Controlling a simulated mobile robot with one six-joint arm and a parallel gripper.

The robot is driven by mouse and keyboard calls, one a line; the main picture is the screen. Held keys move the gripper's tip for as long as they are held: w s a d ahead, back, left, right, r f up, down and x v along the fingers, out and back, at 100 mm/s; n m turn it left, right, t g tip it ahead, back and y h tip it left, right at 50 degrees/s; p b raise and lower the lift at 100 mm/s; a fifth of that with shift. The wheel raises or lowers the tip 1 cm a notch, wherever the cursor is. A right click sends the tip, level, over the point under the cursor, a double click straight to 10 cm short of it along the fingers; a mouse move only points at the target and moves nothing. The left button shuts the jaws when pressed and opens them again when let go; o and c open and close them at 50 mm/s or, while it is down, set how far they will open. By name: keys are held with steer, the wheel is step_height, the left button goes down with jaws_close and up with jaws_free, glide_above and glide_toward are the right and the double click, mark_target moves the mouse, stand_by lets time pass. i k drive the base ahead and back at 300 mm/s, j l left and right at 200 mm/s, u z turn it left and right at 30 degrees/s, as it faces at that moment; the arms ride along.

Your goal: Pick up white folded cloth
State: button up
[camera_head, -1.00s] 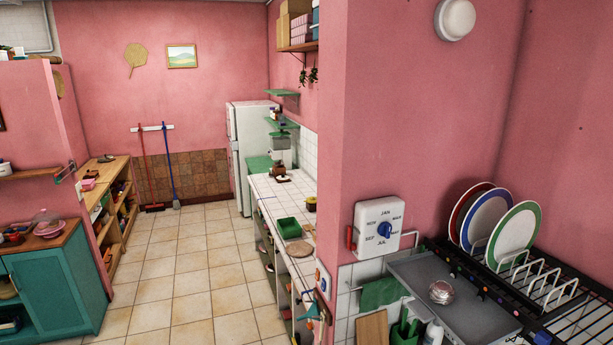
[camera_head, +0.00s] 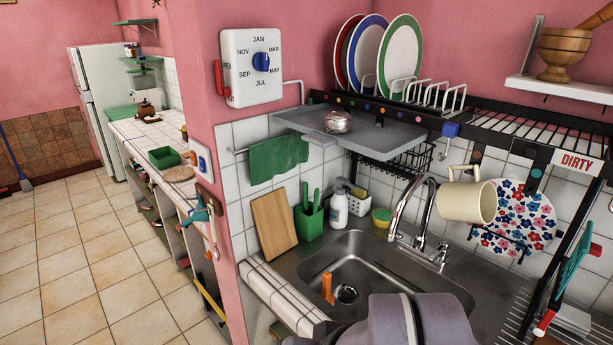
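I cannot make out a white folded cloth for certain in the head view. A small pale item (camera_head: 573,319) lies at the lower right, beside the sink, and I cannot tell whether it is cloth. The only clear cloth is a green one (camera_head: 279,160) hanging from a rail on the tiled wall. A rounded grey-purple part of my arm shows at the bottom edge, in front of the sink. My gripper is not in view.
A steel sink (camera_head: 330,262) with a tall tap (camera_head: 413,205) lies ahead. Above it are a grey tray (camera_head: 378,134), a black rack with plates (camera_head: 399,57) and a hanging cream mug (camera_head: 467,202). A cutting board (camera_head: 273,226) leans at the left. Open tiled floor (camera_head: 70,250) lies left.

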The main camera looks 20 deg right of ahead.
mark_target(576, 321)
steer(key=z, duration=2.45)
